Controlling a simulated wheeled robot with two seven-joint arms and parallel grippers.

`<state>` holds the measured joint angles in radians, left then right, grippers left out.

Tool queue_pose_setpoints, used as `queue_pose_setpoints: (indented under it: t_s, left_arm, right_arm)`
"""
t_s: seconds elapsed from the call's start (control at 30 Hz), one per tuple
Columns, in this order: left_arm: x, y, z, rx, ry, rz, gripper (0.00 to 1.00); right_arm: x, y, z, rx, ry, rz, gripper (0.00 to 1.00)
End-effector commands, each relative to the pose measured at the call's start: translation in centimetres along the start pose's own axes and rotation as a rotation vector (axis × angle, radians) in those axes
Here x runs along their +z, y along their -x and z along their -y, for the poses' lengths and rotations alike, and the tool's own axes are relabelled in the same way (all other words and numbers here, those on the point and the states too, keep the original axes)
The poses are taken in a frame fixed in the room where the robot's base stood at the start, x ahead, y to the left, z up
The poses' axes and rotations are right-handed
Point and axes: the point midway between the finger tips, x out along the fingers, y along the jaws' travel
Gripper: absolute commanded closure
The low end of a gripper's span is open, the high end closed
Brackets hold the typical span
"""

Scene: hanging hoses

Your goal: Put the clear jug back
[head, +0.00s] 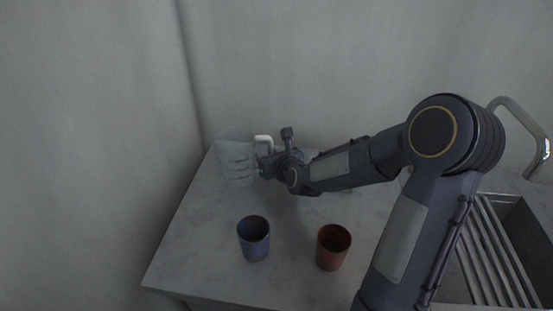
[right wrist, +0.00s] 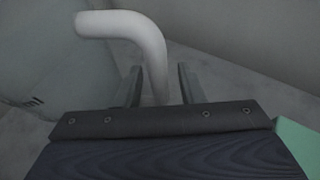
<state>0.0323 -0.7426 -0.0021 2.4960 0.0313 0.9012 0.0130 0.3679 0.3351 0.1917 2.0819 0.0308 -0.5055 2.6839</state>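The clear jug (head: 234,164) stands at the far left of the marble-look counter, against the wall side. Its white handle (head: 263,142) rises on the jug's right. My right gripper (head: 260,168) reaches in from the right at the handle. In the right wrist view the white curved handle (right wrist: 152,50) passes between the two fingers of my right gripper (right wrist: 160,84). A gap shows between the handle and the right-hand finger, so the gripper looks open around it. The handle's lower end is hidden behind the gripper body. My left gripper is not in view.
A blue cup (head: 254,238) and a red cup (head: 332,247) stand upright at the counter's front. A green thing (right wrist: 298,142) is partly hidden beside my right gripper. A sink with a slatted rack (head: 490,245) and a faucet (head: 527,122) lie at the right.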

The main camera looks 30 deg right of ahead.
Motion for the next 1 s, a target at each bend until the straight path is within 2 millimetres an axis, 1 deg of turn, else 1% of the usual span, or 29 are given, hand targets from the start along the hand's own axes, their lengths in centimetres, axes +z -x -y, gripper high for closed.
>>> queue_pose_setpoints:
  t_s: [0.17,0.3,0.4,0.5,0.6,0.7,1.0]
  left_arm:
    - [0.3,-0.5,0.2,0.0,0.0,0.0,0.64]
    - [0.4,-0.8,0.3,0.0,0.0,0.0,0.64]
    - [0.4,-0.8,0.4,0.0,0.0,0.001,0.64]
    - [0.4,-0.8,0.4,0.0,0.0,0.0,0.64]
    - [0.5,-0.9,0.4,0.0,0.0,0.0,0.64]
    - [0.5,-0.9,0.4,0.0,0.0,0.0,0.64]
    - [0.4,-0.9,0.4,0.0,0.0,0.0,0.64]
  right_arm:
    - [-0.1,3.3,0.1,-0.003,0.002,0.002,0.65]
    - [0.0,6.5,0.1,-0.004,0.002,0.004,0.65]
    - [0.0,8.5,0.1,-0.004,0.002,0.004,0.65]
    - [0.1,10.0,0.1,-0.003,0.003,0.004,0.65]
    - [0.1,11.1,0.0,-0.002,0.002,0.002,0.65]
    - [0.0,11.7,0.0,-0.001,0.001,0.001,0.65]
    - [0.0,11.9,0.0,-0.001,0.0,-0.001,0.65]
